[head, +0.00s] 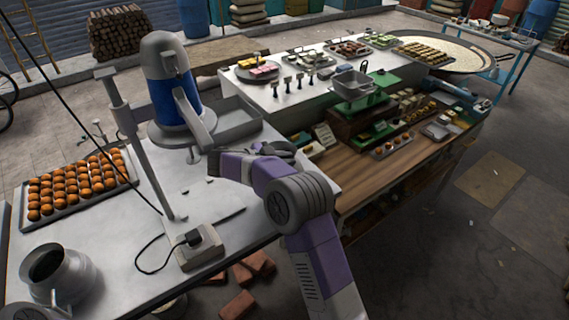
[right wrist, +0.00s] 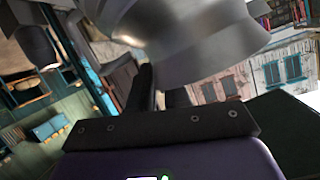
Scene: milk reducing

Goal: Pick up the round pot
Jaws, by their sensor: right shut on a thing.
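A round grey metal pot (head: 62,278) with a dark open mouth stands on the steel table at the lower left of the head view. My right gripper (head: 213,160) is well away from it, beside a grey-and-blue machine (head: 172,90); its fingertips are hard to make out there. In the right wrist view the dark fingers of my right gripper (right wrist: 160,92) are shut at a curved, shiny grey metal thing (right wrist: 190,35). I cannot tell which thing this is.
A tray of orange-brown round pieces (head: 75,187) lies on the steel table (head: 135,235). A small grey box with a cable (head: 200,247) sits at the table's near edge. Bricks (head: 245,285) lie on the ground. A counter with food trays (head: 350,190) stands to the right.

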